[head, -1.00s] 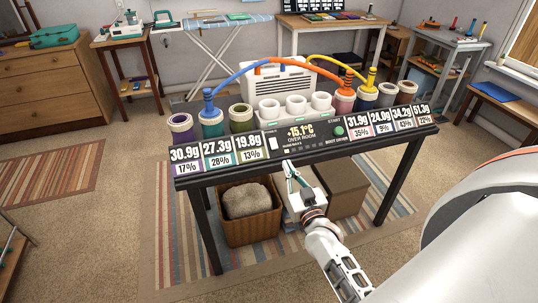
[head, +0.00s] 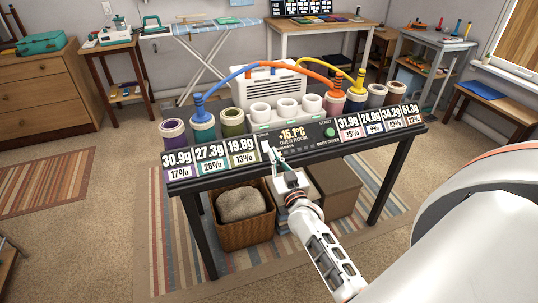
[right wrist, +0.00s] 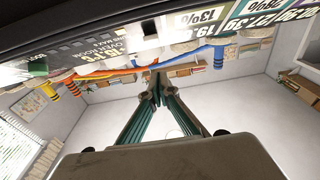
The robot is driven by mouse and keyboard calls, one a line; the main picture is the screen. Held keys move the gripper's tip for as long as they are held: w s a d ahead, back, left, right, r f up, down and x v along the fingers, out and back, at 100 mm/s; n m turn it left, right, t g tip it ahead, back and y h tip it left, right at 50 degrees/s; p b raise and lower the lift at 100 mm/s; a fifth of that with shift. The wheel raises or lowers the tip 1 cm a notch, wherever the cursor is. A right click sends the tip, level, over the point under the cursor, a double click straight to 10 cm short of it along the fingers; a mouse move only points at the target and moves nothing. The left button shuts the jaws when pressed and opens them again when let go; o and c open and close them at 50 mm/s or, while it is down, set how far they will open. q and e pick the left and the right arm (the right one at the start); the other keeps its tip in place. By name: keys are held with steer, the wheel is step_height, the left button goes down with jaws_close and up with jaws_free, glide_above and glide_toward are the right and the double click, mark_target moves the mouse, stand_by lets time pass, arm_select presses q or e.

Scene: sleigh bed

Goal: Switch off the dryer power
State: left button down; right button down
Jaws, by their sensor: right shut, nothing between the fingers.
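The dryer is a white louvred box (head: 240,92) at the back of the black table, with white cups in front of it. Its black front panel (head: 298,153) reads +15.1°C OVER ROOM and has a green START button (head: 330,133). A small white switch stands near the panel's left part, largely masked by my right fingertips in the head view. My right gripper (head: 269,152) is shut and empty, its tips at or very near this switch; contact cannot be told. The shut fingers also show in the right wrist view (right wrist: 156,78), below the panel. My left gripper is out of view.
Colored spools (head: 202,128) stand along the table behind weight displays (head: 212,155). A blue tube (head: 222,83), an orange tube (head: 310,66) and a yellow tube (head: 340,66) arch over them. A wicker basket (head: 240,235) sits under the table. The floor in front is clear.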

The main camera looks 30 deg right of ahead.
mark_target(266, 147)
steer(key=shift+w+d+f+b, duration=0.2)
steer(key=shift+w+f, duration=0.35)
steer(key=shift+w, duration=0.2)
steer(key=shift+w+d+f+b, duration=0.2)
steer(key=shift+w+f, duration=0.4)
steer(key=shift+w, duration=0.2)
steer(key=shift+w+d+f+b, duration=0.2)
steer(key=shift+w+f, duration=0.35)
steer(key=shift+w, duration=0.2)
